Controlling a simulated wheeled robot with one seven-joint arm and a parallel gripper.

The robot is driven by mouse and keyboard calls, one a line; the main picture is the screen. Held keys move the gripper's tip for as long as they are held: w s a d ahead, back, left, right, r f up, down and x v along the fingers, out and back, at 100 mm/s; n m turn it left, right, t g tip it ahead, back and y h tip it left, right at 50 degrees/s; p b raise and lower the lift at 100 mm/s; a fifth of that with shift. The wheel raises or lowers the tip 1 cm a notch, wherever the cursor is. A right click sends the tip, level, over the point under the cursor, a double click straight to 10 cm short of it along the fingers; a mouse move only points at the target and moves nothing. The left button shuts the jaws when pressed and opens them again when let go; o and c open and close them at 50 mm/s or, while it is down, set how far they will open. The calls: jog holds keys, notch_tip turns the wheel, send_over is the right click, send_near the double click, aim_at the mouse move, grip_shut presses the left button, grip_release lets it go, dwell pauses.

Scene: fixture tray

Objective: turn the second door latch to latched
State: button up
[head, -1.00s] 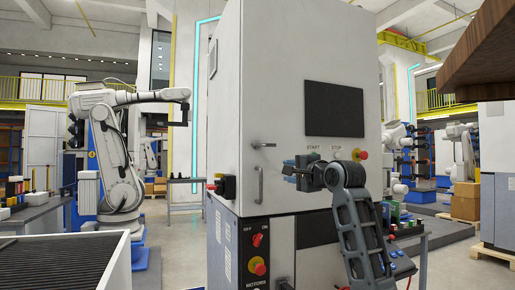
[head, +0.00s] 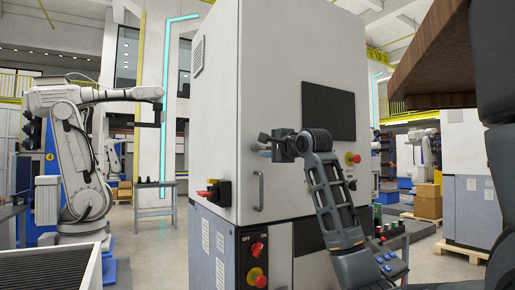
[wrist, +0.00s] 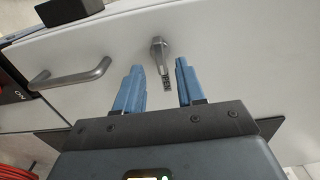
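The door latch (wrist: 158,50) is a small grey metal lever on the white cabinet door (head: 290,190). In the wrist view its round hub is at the top and its lever points down toward my gripper, with a dark patterned end. My gripper (wrist: 157,84) has two blue fingers, open and empty. The lever lies ahead, in line with the gap between the fingertips; I cannot tell whether its end is between them. In the head view my gripper (head: 266,142) is in front of the door at the latch's height and mostly hides it.
A grey bar handle (wrist: 75,76) is fixed to the door beside the latch, below it in the head view (head: 259,191). A dark screen (head: 327,115) and a red button (head: 353,159) are to the right.

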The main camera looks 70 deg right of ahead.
aim_at(260, 147)
jog(key=shift+p+x, duration=0.3)
jog(key=shift+x, duration=1.95)
grip_shut()
